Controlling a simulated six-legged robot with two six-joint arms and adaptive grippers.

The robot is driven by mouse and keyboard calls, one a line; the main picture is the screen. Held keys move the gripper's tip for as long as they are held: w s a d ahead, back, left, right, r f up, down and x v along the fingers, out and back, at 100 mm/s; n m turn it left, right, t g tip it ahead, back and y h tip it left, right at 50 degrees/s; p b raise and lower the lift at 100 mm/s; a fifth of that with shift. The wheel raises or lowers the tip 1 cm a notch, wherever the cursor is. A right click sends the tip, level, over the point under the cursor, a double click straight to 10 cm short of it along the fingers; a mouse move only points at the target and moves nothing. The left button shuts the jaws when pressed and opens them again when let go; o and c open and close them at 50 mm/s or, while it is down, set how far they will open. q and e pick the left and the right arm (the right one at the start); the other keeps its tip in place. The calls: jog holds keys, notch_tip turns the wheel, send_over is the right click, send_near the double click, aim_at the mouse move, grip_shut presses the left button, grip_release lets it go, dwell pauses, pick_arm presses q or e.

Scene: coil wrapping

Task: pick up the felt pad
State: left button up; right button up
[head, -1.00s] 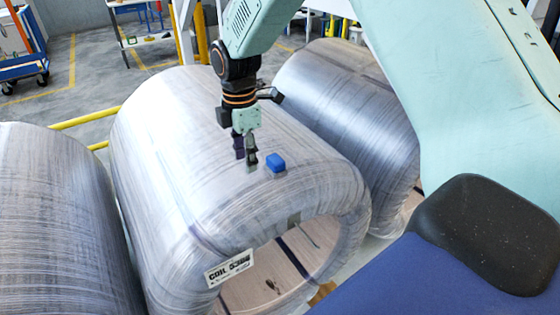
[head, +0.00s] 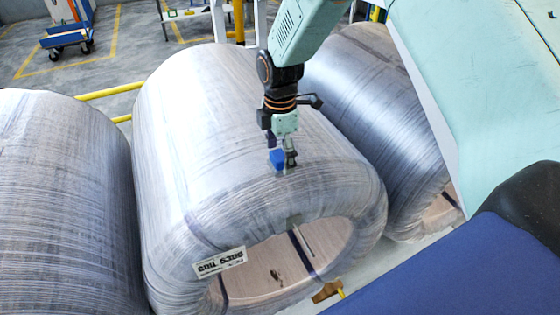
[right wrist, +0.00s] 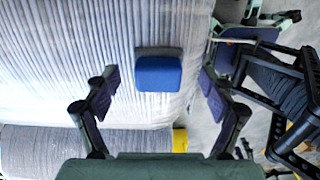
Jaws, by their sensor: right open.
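The felt pad, a small blue block (head: 276,159), sits on top of the middle wrapped coil (head: 215,110), near the coil's front end. My right gripper (head: 281,158) is open and points down at the pad. In the right wrist view the blue pad (right wrist: 158,74) lies between the two spread fingers (right wrist: 158,80), with a gap on each side. I cannot tell whether the fingertips are down level with it. My left gripper is not in view.
Another wrapped coil (head: 60,200) stands at the left and one more (head: 375,110) at the right. The middle coil has a white label (head: 219,262) on its front edge. A blue cart (head: 66,36) stands at the back left. Yellow rails (head: 110,90) run behind the coils.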

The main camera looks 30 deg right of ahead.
aim_at(279, 154)
jog(key=shift+a+f, duration=0.3)
jog(key=shift+f, duration=0.4)
jog(key=shift+w+d+f, duration=0.1)
jog(key=shift+d+f, duration=0.1)
jog(key=shift+d, duration=0.2)
jog(key=shift+c, duration=0.2)
jog(key=shift+a+r, duration=0.2)
jog(key=shift+a, duration=0.2)
jog(key=c, duration=0.4)
jog(key=shift+c, duration=1.1)
jog(key=shift+d+f, duration=0.15)
jog(key=shift+d, duration=0.15)
jog(key=c, duration=0.4)
jog(key=shift+a, duration=0.15)
jog(key=c, duration=0.3)
notch_tip(279, 154, up, 10)
jog(key=shift+f, duration=0.2)
jog(key=shift+r, duration=0.2)
